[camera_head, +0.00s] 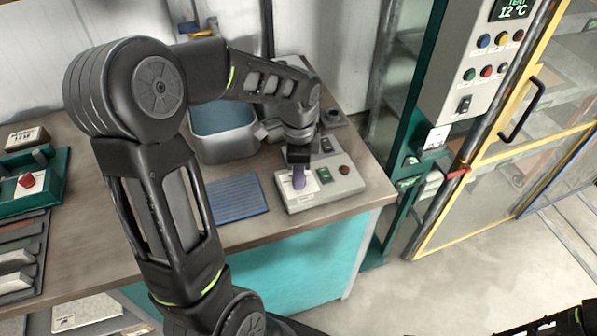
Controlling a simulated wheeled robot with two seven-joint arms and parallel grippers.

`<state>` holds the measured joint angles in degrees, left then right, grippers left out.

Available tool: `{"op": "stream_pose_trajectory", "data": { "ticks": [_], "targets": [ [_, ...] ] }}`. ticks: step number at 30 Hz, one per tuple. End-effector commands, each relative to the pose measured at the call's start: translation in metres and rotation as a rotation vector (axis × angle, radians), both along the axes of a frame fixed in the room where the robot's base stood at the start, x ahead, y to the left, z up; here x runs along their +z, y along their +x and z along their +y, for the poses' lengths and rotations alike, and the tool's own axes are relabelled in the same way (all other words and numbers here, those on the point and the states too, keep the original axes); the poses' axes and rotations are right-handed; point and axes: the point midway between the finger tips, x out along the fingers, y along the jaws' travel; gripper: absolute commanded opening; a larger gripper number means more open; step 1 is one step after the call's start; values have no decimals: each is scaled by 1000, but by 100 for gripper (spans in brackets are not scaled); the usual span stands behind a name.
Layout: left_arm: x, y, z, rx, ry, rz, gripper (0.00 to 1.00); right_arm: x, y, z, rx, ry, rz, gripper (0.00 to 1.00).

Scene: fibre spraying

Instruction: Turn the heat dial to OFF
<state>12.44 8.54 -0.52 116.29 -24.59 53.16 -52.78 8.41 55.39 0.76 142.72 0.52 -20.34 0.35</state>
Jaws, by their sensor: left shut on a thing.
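A grey control box (345,186) sits on the worktop near its right front edge. It has a green switch, a red button and a pale label plate. My left gripper (298,164) reaches down over the left part of the box and is shut on the purple heat dial (299,181). The gripper hides the upper part of the dial, and its setting cannot be read. My right gripper is out of view; only a dark part of my right arm shows at the bottom right corner.
A blue-lined tub (224,132) stands behind the box. A blue ribbed pad (234,198) lies left of it. A green unit with a red button (30,185) is at the far left. A cabinet with a yellow-framed door (510,150) stands at the right.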

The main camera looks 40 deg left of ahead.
Motion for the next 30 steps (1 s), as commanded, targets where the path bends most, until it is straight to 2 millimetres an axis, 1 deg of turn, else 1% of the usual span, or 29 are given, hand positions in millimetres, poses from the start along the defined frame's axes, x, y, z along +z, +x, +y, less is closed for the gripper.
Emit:
{"op": "stream_pose_trajectory", "data": {
  "ticks": [8, 14, 30],
  "targets": [
    [0, 0, 0, 75, 0, -2, 0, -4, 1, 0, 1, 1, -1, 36],
    [-1, 1, 0, 198, 0, -3, 0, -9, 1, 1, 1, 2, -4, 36],
    [-1, 0, -1, 690, 0, -3, 0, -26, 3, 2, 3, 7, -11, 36]
  ]
}}
